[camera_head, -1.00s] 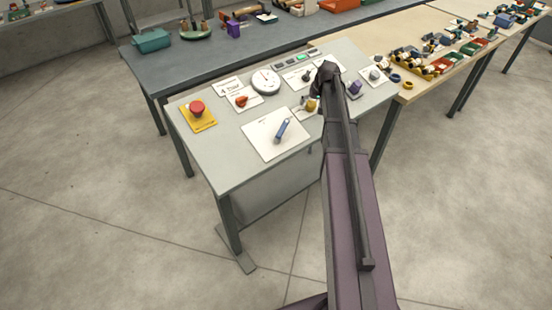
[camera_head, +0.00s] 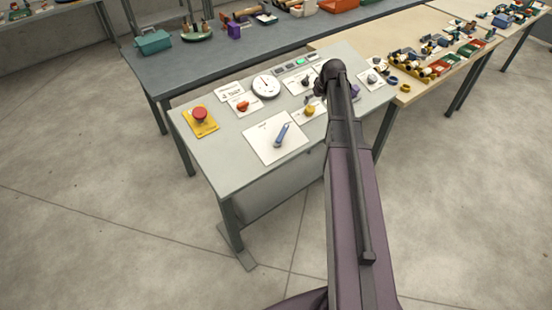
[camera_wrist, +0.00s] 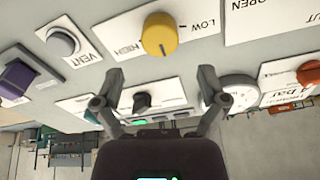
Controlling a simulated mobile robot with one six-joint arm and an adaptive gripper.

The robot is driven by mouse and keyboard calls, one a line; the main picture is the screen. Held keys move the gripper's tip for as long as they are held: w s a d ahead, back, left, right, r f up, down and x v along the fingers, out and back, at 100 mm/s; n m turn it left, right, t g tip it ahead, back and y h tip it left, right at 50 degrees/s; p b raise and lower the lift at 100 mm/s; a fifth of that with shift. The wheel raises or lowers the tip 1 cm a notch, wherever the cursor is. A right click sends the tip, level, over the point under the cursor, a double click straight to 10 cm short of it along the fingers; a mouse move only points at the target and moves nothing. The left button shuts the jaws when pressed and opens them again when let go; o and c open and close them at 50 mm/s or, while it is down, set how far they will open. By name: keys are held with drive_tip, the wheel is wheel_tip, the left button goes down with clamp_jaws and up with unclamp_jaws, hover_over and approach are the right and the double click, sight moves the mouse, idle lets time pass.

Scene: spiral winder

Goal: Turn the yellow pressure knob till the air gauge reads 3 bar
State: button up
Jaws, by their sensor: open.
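The yellow pressure knob (camera_wrist: 159,34) sits on a white plate marked HIGH and LOW in the wrist view. It also shows just left of my arm in the head view (camera_head: 310,110). The round white air gauge (camera_head: 265,86) is at the back of the panel table; its reading is too small to make out. Its rim is partly behind my right finger in the wrist view (camera_wrist: 241,86). My gripper (camera_wrist: 162,82) is open and empty, its two fingertips apart, below the knob in the picture and not touching it. In the head view my arm mostly hides the gripper.
A black knob (camera_wrist: 142,101) shows between my fingers. A grey VENT button (camera_wrist: 63,42) and a purple block (camera_wrist: 24,78) are at the left. An orange knob (camera_head: 242,106), a red button (camera_head: 200,114) and a blue lever (camera_head: 282,133) stand on the panel table.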

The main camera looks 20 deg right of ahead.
drive_tip(key=shift+a+p+v, duration=0.4)
drive_tip(key=shift+p+v, duration=3.15)
drive_tip(key=shift+v, duration=0.6)
drive_tip(key=s+a+f+g+b, duration=0.1)
drive_tip(key=s+a+f+b, duration=0.2)
drive_tip(key=s+a, duration=0.3)
drive_tip(key=s+a+f+g+b, duration=0.1)
drive_tip(key=s+a+f+b, duration=0.3)
drive_tip(key=a, duration=0.4)
drive_tip(key=s+a+f+g+h+b, duration=0.1)
drive_tip(key=s+a+f+b, duration=0.3)
drive_tip(key=s+a, duration=0.4)
drive_tip(key=shift+f+g, duration=0.5)
drive_tip(key=shift+f, duration=0.25)
drive_tip(key=shift+s, duration=0.2)
drive_tip(key=shift+s+a+m, duration=0.15)
drive_tip(key=shift+s+a, duration=0.3)
drive_tip(key=shift+s, duration=0.15)
drive_tip(key=shift+s+a+m, duration=0.15)
drive_tip(key=shift+s+a, duration=0.25)
drive_tip(key=shift+s, duration=0.25)
